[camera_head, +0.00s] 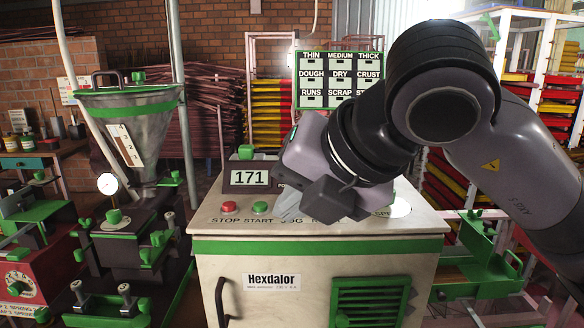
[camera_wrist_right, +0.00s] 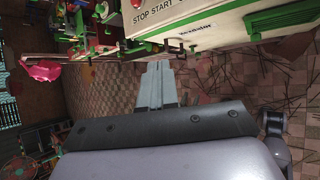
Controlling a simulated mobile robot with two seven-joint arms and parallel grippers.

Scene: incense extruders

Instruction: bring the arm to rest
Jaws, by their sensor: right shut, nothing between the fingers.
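My right arm comes in from the right of the head view and reaches across in front of the Hexdalor cabinet (camera_head: 300,262). My right gripper (camera_head: 288,206) shows as pale grey fingers in front of the cabinet's control panel, hiding some of its labels and controls. In the right wrist view the fingers (camera_wrist_right: 158,70) lie together, shut and empty, with the brick-patterned floor (camera_wrist_right: 215,80) behind them. The cabinet (camera_wrist_right: 215,18) is at the top right of that view, apart from the fingers. My left gripper is not in view.
The panel carries a display reading 171 (camera_head: 249,178), a red button (camera_head: 229,207) and a green button (camera_head: 260,207). A metal hopper (camera_head: 135,135) with a dial gauge stands left. A label board (camera_head: 339,75) and racks are behind. Dark sticks litter the floor.

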